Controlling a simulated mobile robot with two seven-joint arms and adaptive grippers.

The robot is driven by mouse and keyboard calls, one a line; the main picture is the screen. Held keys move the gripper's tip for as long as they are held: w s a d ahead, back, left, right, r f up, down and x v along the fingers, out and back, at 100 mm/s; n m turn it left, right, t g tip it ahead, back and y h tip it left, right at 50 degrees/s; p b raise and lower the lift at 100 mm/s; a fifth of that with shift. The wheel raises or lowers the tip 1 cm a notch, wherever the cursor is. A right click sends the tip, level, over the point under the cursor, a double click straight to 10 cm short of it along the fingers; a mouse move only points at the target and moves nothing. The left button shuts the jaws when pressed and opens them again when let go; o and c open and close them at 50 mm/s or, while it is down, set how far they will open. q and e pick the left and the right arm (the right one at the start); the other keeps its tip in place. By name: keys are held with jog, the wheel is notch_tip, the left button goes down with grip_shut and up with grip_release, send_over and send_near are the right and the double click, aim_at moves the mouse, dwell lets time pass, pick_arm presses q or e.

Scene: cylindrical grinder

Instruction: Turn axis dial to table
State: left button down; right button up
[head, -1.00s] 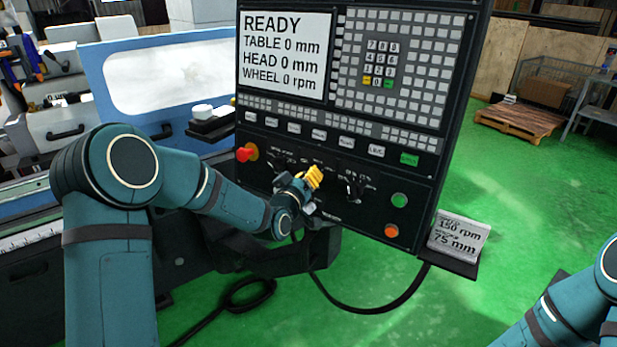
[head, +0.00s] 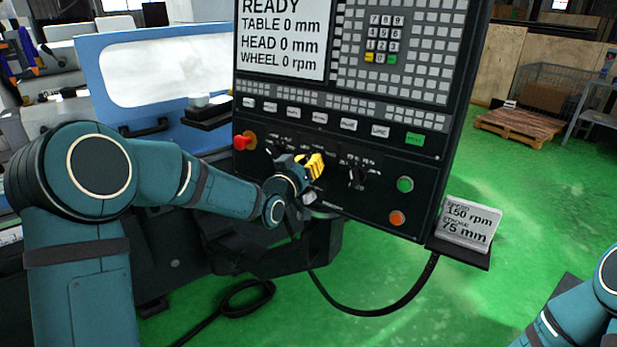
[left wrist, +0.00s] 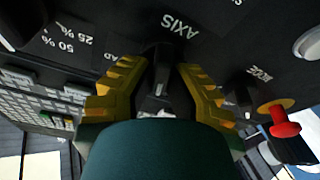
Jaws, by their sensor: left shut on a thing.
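The axis dial (left wrist: 158,68) is a dark knob on the black control panel (head: 334,209), under an upside-down AXIS label in the left wrist view. My left gripper (left wrist: 157,85) has its yellow fingers on either side of the knob and is shut on it. In the head view the left gripper (head: 314,165) covers the dial at the panel's lower middle. Part of a label ending in "AD" shows beside the dial; other position labels are hidden, and I cannot tell where the pointer stands. My right gripper is out of view; only its arm shows at lower right.
The screen (head: 283,40) reads READY, TABLE 0 mm, HEAD 0 mm, WHEEL 0 rpm. A red stop button (head: 241,142) is left of the gripper; another dial (head: 357,174) and green (head: 405,185) and orange (head: 397,218) buttons are right. A card (head: 468,223) stands on a ledge.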

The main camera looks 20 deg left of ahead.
pick_arm(q)
jog(key=shift+f+m+b, duration=0.1)
jog(key=shift+m+b, duration=0.7)
jog(key=shift+b, duration=0.1)
jog(key=shift+d+r+m+h+b, duration=0.1)
jog(key=shift+r+m+h+b, duration=0.1)
jog(key=shift+m+h+b, duration=0.8)
jog(key=shift+m+y, duration=0.3)
jog(key=shift+m, duration=0.1)
jog(key=c, duration=0.9)
grip_release()
jog(key=shift+c, duration=0.2)
jog(key=v, duration=1.2)
